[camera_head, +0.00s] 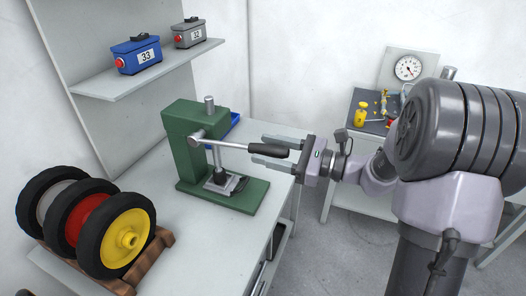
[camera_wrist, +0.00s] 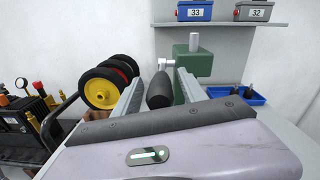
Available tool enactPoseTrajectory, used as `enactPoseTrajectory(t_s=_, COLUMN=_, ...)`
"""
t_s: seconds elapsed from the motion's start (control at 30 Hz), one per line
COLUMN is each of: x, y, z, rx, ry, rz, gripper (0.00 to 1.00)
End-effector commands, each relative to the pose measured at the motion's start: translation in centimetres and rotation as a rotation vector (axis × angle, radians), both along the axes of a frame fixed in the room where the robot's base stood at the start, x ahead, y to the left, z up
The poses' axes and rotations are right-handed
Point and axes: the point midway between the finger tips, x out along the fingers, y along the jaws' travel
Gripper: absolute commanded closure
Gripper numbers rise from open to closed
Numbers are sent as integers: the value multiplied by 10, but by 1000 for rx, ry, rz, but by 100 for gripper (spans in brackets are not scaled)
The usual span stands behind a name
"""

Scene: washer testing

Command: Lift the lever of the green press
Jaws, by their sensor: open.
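The green press (camera_head: 187,150) stands on the workbench. Its lever (camera_head: 235,145) runs about level from the press head to the right and ends in a black grip (camera_head: 268,150). My gripper (camera_head: 258,146) reaches in from the right, its two fingers at the lever's black end. A gap shows on the left side of the grip. The green press (camera_wrist: 193,62) shows behind the right finger, partly hidden by it.
Several wheels (camera_head: 127,240) stand in a wooden rack on the bench left of the press. A blue tray (camera_head: 228,125) lies behind the press. A shelf (camera_head: 150,72) above holds a blue box (camera_head: 136,54) and a grey box (camera_head: 189,33). A side table (camera_head: 345,193) stands behind my arm.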

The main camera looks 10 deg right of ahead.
Motion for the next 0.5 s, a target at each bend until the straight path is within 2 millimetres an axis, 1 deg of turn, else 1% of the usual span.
enactPoseTrajectory(t_s=0.03, x=3, y=5, z=-1, rx=0, ry=0, rz=2, gripper=51)
enactPoseTrajectory(t_s=0.13, x=7, y=10, z=0, rx=-1, ry=-1, rz=1, gripper=51)
enactPoseTrajectory(t_s=0.4, x=8, y=12, z=0, rx=0, ry=0, rz=0, gripper=51)
enactPoseTrajectory(t_s=0.43, x=8, y=12, z=0, rx=0, ry=0, rz=0, gripper=54)
enactPoseTrajectory(t_s=0.5, x=8, y=12, z=0, rx=-1, ry=1, rz=0, gripper=68)
